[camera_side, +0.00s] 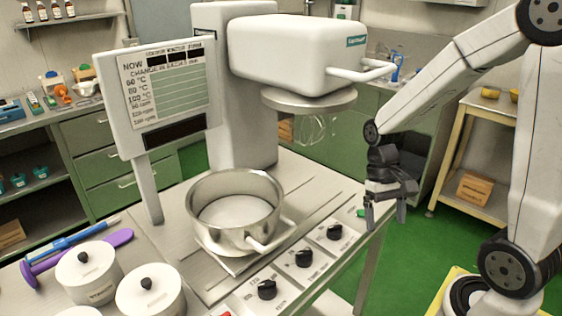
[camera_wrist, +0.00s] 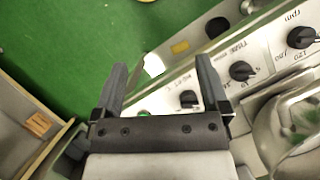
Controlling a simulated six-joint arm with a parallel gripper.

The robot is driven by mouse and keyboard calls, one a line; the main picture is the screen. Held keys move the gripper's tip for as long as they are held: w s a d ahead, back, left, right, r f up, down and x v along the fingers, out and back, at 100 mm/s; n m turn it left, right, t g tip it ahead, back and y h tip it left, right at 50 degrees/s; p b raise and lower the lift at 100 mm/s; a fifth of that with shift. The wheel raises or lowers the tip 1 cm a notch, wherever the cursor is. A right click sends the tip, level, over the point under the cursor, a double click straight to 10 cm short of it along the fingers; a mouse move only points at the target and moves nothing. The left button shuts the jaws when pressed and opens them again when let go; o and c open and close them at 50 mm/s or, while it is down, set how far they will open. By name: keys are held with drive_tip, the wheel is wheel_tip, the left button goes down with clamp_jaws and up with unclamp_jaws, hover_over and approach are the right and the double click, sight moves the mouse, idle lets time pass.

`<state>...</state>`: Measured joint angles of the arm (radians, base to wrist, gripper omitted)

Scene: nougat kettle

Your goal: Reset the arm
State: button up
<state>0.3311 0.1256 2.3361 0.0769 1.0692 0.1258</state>
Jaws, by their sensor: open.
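My gripper (camera_side: 385,212) hangs at the right end of the work table in the side view, pointing down, open and empty. In the wrist view my gripper (camera_wrist: 160,80) shows two dark fingers spread apart, with green floor and the table's edge beyond them. A steel kettle (camera_side: 228,240) with a handle stands on the table to the left of my gripper, well apart from it. Part of the kettle's rim (camera_wrist: 268,130) shows at the right of the wrist view.
Black knobs (camera_side: 304,257) line the table's front panel. A white mixer head (camera_side: 297,55) with a whisk (camera_side: 311,128) overhangs the table. Green floor (camera_side: 405,270) is clear below my gripper.

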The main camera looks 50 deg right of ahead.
drive_tip(key=shift+a, duration=0.1)
idle(0.4)
drive_tip(key=w+a+f+n+t+h, duration=0.2)
drive_tip(key=w+a+n+t, duration=0.3)
drive_tip(key=a+t, duration=0.1)
drive_tip(key=shift+a+f+n+t, duration=0.25)
drive_tip(key=shift+n+t, duration=0.05)
drive_tip(key=shift+n, duration=0.1)
drive_tip(key=shift+w, duration=0.1)
idle(1.0)
